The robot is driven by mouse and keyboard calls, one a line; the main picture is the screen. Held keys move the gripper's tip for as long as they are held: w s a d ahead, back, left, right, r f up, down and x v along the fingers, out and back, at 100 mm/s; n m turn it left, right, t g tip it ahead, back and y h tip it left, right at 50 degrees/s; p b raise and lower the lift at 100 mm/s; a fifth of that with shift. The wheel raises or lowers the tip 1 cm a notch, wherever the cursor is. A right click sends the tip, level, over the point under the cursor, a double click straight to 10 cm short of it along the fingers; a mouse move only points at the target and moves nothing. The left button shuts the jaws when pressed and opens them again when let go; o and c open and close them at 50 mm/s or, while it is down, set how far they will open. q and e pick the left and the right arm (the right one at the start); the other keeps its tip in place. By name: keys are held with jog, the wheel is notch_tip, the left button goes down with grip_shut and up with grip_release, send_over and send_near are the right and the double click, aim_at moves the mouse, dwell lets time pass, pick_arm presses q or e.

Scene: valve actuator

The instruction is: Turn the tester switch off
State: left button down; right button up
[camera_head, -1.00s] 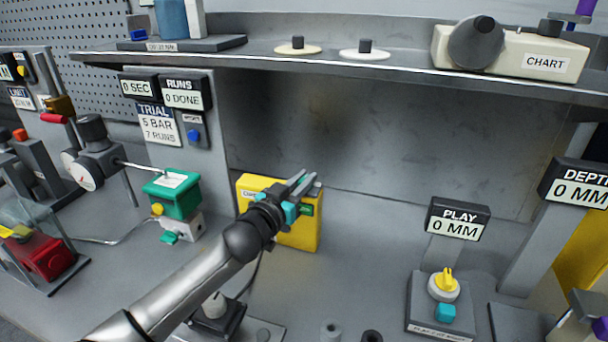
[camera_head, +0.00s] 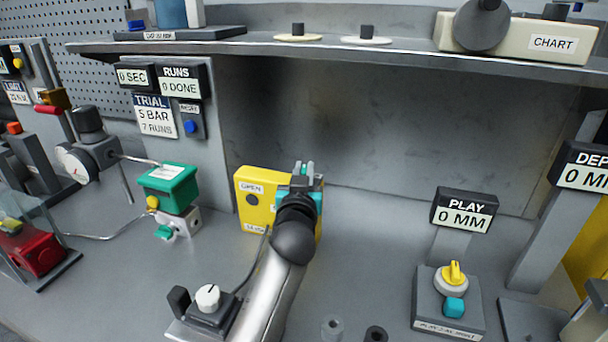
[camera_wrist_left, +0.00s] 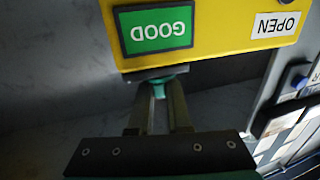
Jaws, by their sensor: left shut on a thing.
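The yellow tester box (camera_head: 255,208) stands on the bench in the middle of the head view, with an OPEN label on its front. In the left wrist view the yellow box (camera_wrist_left: 215,40) appears upside down, with a green GOOD display (camera_wrist_left: 157,29). My left gripper (camera_head: 304,168) is at the box's top right in the head view and covers part of it. In the wrist view its fingers (camera_wrist_left: 158,95) are shut on a small teal switch part (camera_wrist_left: 163,82) at a dark plate on the box edge. My right gripper is not in view.
A dial knob on a grey base (camera_head: 208,298) sits at front left of my left arm. A green box (camera_head: 168,188) stands left of the tester. The PLAY stand (camera_head: 448,298) is to the right. The shelf edge (camera_head: 340,62) runs above. Bench between tester and PLAY stand is mostly clear.

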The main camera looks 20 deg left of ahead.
pick_arm(q)
jog(key=shift+r, duration=0.1)
dwell(0.3)
jog(key=c, duration=0.9)
grip_release()
jog(key=shift+o, duration=0.2)
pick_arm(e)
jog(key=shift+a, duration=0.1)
